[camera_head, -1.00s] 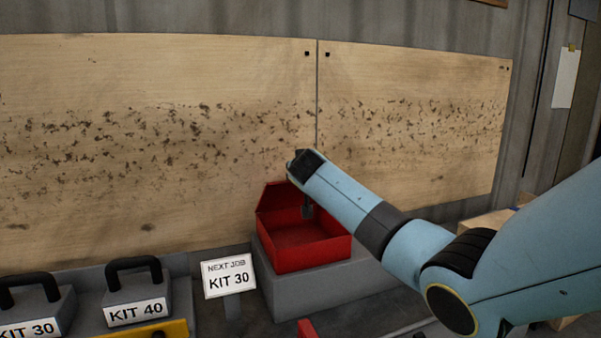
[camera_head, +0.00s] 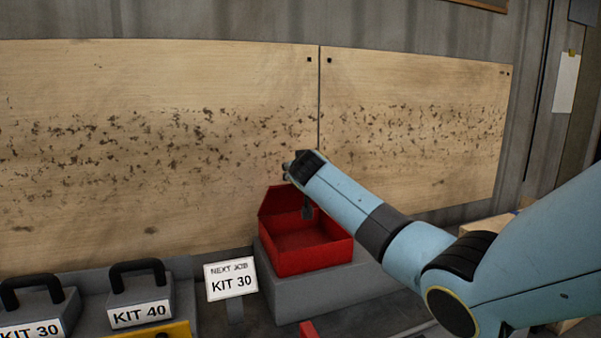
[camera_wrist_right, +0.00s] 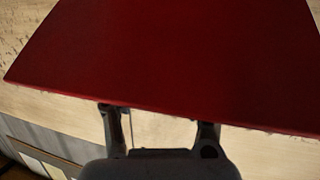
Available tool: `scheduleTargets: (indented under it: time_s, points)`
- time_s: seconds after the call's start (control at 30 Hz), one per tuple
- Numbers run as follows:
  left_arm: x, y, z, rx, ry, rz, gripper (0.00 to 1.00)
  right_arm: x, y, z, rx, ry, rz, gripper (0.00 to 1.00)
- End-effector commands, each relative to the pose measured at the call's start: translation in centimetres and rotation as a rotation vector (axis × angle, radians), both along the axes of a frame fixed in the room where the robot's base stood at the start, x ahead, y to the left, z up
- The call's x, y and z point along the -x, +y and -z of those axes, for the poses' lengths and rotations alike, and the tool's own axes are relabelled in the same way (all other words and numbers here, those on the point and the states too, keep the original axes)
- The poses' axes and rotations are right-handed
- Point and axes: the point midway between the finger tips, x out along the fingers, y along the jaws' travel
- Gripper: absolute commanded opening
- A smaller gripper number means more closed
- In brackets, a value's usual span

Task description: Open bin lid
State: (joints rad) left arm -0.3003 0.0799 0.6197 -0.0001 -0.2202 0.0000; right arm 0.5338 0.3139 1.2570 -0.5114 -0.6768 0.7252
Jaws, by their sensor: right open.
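The red bin (camera_head: 312,257) sits on a grey block in the head view. Its lid (camera_head: 277,199) stands raised at the back, with the dark inside of the bin showing. My right arm reaches in from the right and hides part of the lid. In the right wrist view the broad red panel, which looks like the lid (camera_wrist_right: 175,55), fills the top. The two fingers of my right gripper (camera_wrist_right: 160,112) are apart near its edge; contact is unclear. My left gripper is out of view.
A "NEXT JOB KIT 30" sign (camera_head: 231,281) stands left of the bin. Kit cases marked 40 (camera_head: 140,298) and 30 (camera_head: 38,308) sit farther left. A stained wooden panel (camera_head: 150,130) rises behind the bin.

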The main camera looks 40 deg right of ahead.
Motion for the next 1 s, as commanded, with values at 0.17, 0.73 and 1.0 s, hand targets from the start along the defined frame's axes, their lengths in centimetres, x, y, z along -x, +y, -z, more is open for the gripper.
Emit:
scheduleTargets:
  time_s: [0.17, 0.73, 1.0]
  points:
    - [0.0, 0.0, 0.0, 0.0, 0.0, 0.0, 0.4, 0.1, -0.1, 0.2, -0.001, 0.004, 0.002, 0.51]
    - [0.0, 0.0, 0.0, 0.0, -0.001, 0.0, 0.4, 5.6, 3.6, -1.3, -0.002, 0.005, -0.001, 0.51]
    - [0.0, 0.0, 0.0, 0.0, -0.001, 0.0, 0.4, 9.1, 5.9, -2.5, -0.002, 0.006, 0.0, 0.51]
